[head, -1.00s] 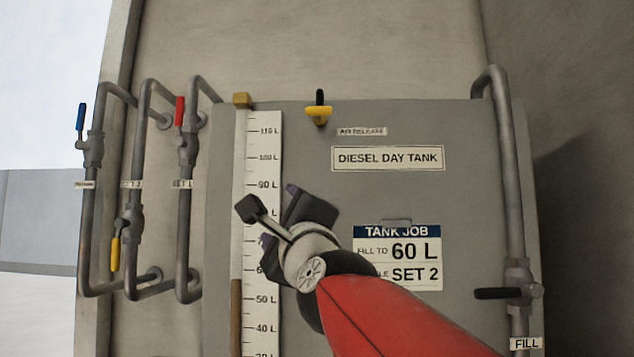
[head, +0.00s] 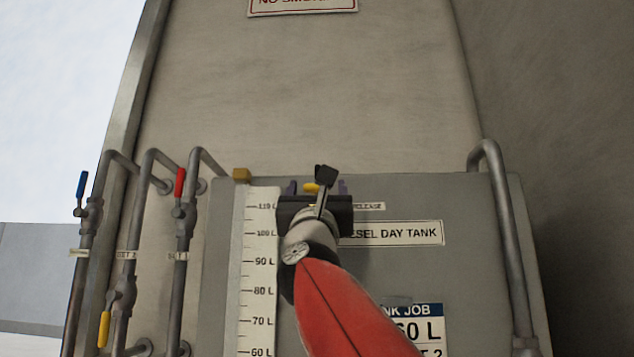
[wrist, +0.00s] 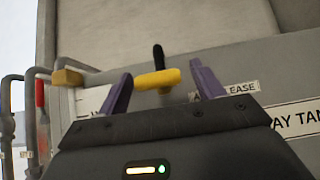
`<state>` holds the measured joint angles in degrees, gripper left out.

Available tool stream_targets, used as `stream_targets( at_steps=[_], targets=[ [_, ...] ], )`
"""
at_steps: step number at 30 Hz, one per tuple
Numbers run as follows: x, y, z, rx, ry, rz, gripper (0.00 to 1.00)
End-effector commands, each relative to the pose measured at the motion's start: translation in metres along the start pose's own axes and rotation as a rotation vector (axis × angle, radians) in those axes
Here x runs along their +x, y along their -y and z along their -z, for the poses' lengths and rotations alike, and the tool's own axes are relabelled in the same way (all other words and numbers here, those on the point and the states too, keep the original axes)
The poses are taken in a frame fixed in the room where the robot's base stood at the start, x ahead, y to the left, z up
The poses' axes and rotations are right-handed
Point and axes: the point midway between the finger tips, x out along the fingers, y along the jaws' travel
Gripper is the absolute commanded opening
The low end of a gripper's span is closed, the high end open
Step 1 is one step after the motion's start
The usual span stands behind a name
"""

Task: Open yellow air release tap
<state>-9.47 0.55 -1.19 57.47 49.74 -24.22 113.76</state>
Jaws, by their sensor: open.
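The yellow air release tap (wrist: 157,80) sits near the top edge of the grey diesel day tank (wrist: 285,80), with a black stem (wrist: 158,56) standing up behind it. In the head view the yellow tap (head: 311,188) is mostly hidden behind my gripper. My gripper (wrist: 157,88) is open, its two purple fingers on either side of the yellow handle in the wrist view. I see gaps between the fingers and the handle; I cannot tell how far forward the tips reach. In the head view the fingers (head: 317,187) flank the tap.
A level gauge scale (head: 260,270) with a brass cap (head: 242,175) stands left of my gripper. Pipes with blue (head: 82,184), red (head: 179,182) and yellow (head: 104,328) valve handles are further left. A fill pipe (head: 505,230) runs down the right.

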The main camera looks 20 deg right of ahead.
Motion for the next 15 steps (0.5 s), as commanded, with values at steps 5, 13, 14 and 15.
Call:
stream_targets(
  at_steps=[5,13,14,15],
  targets=[
    [0.0016,0.0002,0.0003,-0.001,0.000,0.000,0.67],
    [0.0013,0.0001,0.0003,-0.001,0.000,0.000,0.45],
    [0.0013,0.0001,0.0003,-0.001,0.000,0.000,0.41],
    [0.0013,0.0000,0.0003,-0.001,0.000,0.000,0.36]
  ],
)
